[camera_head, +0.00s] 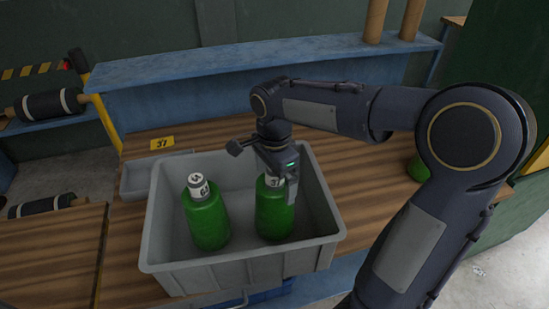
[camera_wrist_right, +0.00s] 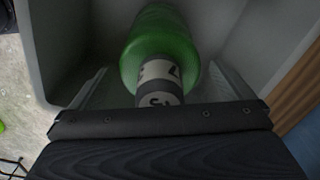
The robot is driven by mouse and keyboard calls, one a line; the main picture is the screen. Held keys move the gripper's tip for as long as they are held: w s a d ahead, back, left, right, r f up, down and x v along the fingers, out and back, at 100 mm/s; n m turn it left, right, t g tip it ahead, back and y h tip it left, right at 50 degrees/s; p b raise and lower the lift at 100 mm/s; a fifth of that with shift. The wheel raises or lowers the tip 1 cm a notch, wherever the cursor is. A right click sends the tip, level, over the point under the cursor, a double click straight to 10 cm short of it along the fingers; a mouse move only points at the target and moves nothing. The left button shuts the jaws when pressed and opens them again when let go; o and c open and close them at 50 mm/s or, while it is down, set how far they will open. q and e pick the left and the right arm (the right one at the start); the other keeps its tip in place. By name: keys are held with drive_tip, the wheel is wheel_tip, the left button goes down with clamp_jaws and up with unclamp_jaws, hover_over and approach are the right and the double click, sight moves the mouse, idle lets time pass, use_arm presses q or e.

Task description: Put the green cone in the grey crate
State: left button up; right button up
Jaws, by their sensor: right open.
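The grey crate (camera_head: 215,273) stands at the front of the wooden bench. Inside it stand two green cones with white, numbered tops, the left one (camera_head: 208,222) leaning slightly and the right one (camera_head: 272,220) more upright. My right gripper (camera_head: 281,196) is over the right cone, its fingers down around the top. In the right wrist view this cone (camera_wrist_right: 160,48) sits between the spread fingers, its white top close to the palm. The fingers are open, and I cannot tell whether they touch it. Another green piece (camera_head: 419,169) stands on the bench at right, partly behind my arm. My left gripper is out of view.
A small grey tray (camera_head: 135,181) is beside the crate's left rear, near a yellow 37 label (camera_head: 162,143). A blue raised ledge (camera_head: 190,72) runs behind the bench. Black rollers (camera_head: 48,105) are at far left.

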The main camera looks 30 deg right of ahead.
wheel_tip(320, 180, up, 11)
drive_tip(key=shift+p, duration=0.45)
idle(0.3)
